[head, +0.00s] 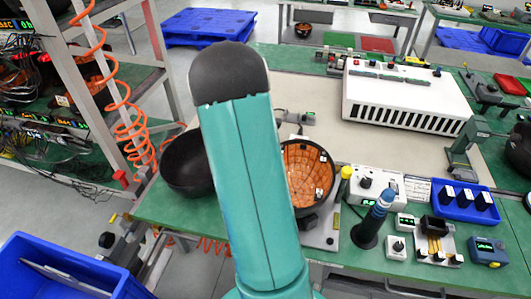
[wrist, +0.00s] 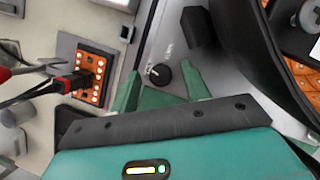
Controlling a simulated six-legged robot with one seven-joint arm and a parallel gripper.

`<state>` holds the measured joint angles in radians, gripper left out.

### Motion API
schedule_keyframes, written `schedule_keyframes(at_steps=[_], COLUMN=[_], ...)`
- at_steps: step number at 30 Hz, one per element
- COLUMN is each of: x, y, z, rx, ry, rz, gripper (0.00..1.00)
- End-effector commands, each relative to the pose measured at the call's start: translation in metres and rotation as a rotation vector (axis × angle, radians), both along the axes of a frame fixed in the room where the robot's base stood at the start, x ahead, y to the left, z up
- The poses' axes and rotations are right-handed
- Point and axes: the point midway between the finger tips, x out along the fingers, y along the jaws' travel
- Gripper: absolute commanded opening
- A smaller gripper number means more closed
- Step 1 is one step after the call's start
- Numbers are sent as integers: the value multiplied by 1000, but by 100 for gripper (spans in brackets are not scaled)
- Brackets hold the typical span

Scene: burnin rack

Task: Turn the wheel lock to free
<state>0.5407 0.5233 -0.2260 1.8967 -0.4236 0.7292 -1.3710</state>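In the wrist view a small round black knob (wrist: 158,74) with a white mark sits on a grey plate, with tiny labels beside it that I cannot read. It is likely the wheel lock. The white mark points to the left of the picture. My gripper (wrist: 160,73) is open, with one green finger on each side of the knob and a visible space between them. I cannot tell whether either finger touches it. In the head view my arm covers the middle, and neither the gripper nor this knob can be made out.
A dark block (wrist: 200,28) and a large black curved rim (wrist: 262,60) stand near the knob. An orange socket board (wrist: 90,78) with leads is at left.

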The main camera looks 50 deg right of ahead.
Motion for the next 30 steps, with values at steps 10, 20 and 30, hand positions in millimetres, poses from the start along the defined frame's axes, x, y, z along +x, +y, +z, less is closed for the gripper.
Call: schedule_keyframes(at_steps=[10,20,30], x=[2,16,29], y=[2,22,41], z=[7,66,121], rx=[-1,-2,0], ry=[-1,-3,-2], rz=[0,2,1], gripper=[47,47,47])
